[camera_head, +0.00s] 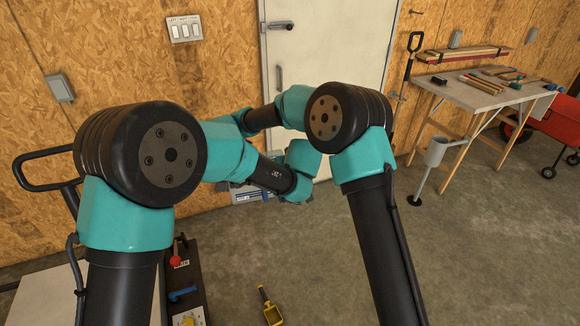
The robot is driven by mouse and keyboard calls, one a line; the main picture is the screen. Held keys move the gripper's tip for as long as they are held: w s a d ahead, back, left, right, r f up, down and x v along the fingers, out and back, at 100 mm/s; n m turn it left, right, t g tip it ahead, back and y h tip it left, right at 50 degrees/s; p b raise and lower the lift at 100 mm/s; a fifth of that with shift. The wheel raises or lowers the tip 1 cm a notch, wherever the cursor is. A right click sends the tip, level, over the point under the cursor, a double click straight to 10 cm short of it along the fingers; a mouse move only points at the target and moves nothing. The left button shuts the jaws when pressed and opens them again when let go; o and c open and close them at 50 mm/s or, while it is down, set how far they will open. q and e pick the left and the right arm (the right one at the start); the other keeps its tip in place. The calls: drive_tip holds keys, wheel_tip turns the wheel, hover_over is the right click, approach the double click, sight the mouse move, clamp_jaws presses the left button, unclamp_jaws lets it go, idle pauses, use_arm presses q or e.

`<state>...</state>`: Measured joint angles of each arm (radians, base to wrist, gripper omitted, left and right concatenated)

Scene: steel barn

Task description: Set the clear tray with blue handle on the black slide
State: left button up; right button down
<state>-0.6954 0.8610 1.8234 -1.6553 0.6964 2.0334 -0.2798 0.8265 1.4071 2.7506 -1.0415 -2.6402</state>
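No clear tray can be made out for certain. A small blue handle (183,293) shows on a black panel or slide-like part (197,268) at the lower left, beside a red knob (175,260) and a yellow dial (187,320). I cannot tell whether this black part is the slide. A grey and blue object (246,194) is partly hidden behind my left forearm near the wall. My two arms reach forward and cross in the middle of the picture. The fingers of both grippers are hidden behind the arm links.
A yellow scoop-like tool (270,308) lies on the concrete floor. A pale surface (47,298) is at the lower left. A workbench with tools (480,95), a red cart (556,122) and a white door (335,60) are behind.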

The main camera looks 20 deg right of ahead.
use_arm(q)
clamp_jaws()
use_arm(e)
drive_tip(key=c, duration=1.2)
unclamp_jaws()
drive_tip(key=shift+c, duration=0.2)
drive_tip(key=shift+r, duration=0.1)
wheel_tip(320, 180, up, 12)
drive_tip(key=shift+f, duration=0.1)
